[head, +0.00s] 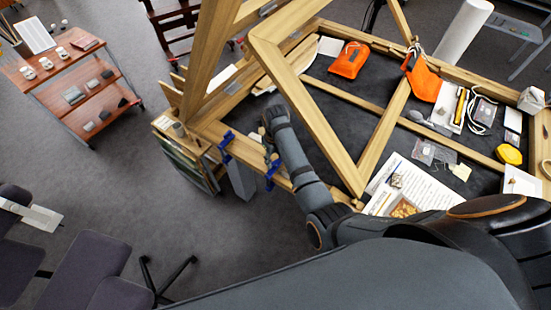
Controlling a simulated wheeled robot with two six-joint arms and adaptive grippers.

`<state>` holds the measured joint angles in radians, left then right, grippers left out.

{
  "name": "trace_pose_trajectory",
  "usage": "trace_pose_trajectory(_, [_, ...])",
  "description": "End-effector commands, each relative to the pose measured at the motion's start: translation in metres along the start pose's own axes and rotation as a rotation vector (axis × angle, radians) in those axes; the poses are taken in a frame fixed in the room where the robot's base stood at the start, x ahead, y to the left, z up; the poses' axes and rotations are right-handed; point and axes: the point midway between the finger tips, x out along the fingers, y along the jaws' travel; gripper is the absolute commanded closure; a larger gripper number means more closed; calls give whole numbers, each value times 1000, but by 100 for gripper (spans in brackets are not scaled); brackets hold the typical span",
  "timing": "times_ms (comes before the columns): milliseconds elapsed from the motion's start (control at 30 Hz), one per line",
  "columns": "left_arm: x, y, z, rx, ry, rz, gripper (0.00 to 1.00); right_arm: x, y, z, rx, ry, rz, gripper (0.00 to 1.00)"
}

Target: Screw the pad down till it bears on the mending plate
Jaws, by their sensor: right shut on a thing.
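Two blue clamps sit on the wooden rail at the near left edge of the bench: a left one (226,146) and a right one (271,177). My right arm reaches in from the right and bends back over the rail. My right gripper (270,156) points down at the right clamp, shut on what looks like the top of its screw. The wrist partly covers the grip. The pad and the mending plate are too small or hidden to make out, so I cannot tell whether they touch. My left gripper is not in view.
A large wooden frame (357,181) leans over the dark bench top, close to my right forearm. Orange tools (349,60), papers (432,187) and a yellow tape measure (509,154) lie on the bench. A red-brown trolley (88,75) stands left; grey floor between is open.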

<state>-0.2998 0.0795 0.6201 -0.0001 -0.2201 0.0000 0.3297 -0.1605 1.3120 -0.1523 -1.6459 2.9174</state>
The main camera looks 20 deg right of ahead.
Motion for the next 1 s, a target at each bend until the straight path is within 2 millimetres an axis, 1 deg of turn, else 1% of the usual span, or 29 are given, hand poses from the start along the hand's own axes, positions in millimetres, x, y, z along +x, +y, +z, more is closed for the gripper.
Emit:
trace_pose_trajectory(33, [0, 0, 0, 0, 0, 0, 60, -4, -2, 3, 2, -9, -4, 92])
trace_pose_trajectory(300, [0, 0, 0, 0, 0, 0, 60, -4, -2, 3, 1, -10, -4, 92])
trace_pose_trajectory(333, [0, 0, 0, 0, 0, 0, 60, -4, -2, 3, 1, -10, -4, 57])
trace_pose_trajectory(467, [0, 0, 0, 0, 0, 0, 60, -2, -1, 2, 0, -7, -3, 39])
trace_pose_trajectory(500, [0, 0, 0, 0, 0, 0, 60, -2, -1, 2, 0, -6, -2, 38])
trace_pose_trajectory(800, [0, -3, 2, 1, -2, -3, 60, -3, 0, 1, 0, -4, -1, 38])
trace_pose_trajectory(867, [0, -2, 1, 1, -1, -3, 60, -9, 0, 2, 0, -5, -1, 38])
trace_pose_trajectory(967, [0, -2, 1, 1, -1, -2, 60, -28, 0, 2, 0, -8, -1, 38])
trace_pose_trajectory(1000, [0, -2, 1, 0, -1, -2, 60, -37, 0, 2, 0, -8, 0, 38])
